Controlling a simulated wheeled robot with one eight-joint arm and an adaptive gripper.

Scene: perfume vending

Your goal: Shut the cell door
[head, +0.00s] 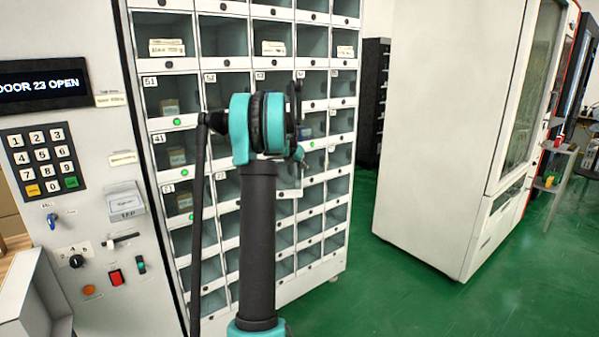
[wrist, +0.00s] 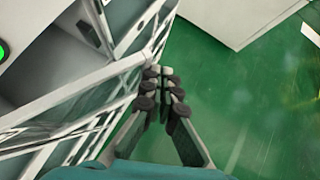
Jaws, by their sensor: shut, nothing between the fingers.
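The bank of cells (head: 305,215) has pale frames and clear doors, and my arm stands in front of it. A pale-edged panel (head: 289,192), apparently the open cell door, juts out just right of my arm and is partly hidden by it. In the wrist view, the pale-framed clear door (wrist: 75,90) reaches from the left toward my fingers. My gripper (wrist: 166,80) is shut and empty, with its fingertips close to the door's outer end. I cannot tell whether they touch. The head view hides the fingers behind my arm.
Several green lights glow on the cell fronts. A large white cabinet (head: 445,120) stands to the right. Green floor (head: 400,295) lies clear between it and the cells.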

